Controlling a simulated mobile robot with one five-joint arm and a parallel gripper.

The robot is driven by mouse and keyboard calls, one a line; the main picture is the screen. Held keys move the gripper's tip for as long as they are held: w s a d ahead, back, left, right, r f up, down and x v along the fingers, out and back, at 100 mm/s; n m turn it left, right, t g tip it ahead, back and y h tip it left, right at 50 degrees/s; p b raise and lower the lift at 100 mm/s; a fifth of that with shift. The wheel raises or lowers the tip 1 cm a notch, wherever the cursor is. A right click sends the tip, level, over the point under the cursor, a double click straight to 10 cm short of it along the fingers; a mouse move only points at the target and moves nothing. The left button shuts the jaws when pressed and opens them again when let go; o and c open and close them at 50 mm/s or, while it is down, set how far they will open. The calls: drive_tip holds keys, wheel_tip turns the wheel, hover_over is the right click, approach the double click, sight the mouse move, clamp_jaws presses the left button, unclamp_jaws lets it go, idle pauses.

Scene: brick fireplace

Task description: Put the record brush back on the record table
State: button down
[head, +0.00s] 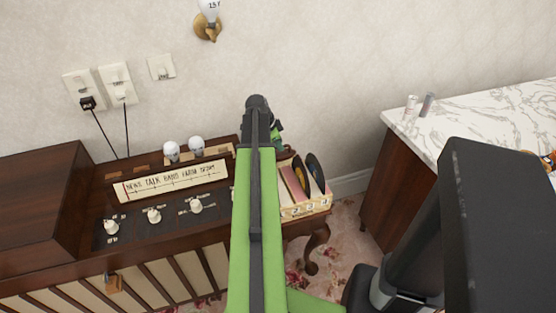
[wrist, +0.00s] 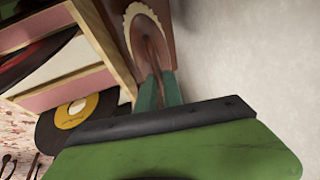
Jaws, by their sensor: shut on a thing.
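My gripper (wrist: 158,90) has its green fingers shut on a brown piece with a cream, toothed edge, which looks like the record brush (wrist: 148,38). The brush is beside the wooden record crate, close to the pale wall; I cannot tell whether it touches the surface below. In the head view my green arm hides the brush and most of the gripper. The record table (head: 317,238) shows as a dark wooden edge and curved leg under the crate, right of the radio cabinet; most of its top is hidden.
The record crate (head: 305,209) holds several records and stands on the record table. A radio cabinet (head: 150,227) with two white bulbs on top is at left. A marble-topped counter (head: 470,108) is at right. Floor shows between them.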

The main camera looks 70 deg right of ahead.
sight(279, 155)
wheel_tip(279, 155, down, 4)
drive_tip(key=b, duration=0.4)
drive_tip(key=shift+r, duration=0.3)
drive_tip(key=c, duration=1.9)
unclamp_jaws()
drive_tip(key=shift+f, duration=0.2)
drive_tip(key=shift+c, duration=0.2)
drive_tip(key=o, duration=0.5)
drive_tip(key=shift+c, duration=0.2)
drive_tip(key=shift+r, duration=0.15)
drive_tip(key=p+v, duration=1.1)
drive_tip(key=v, duration=0.1)
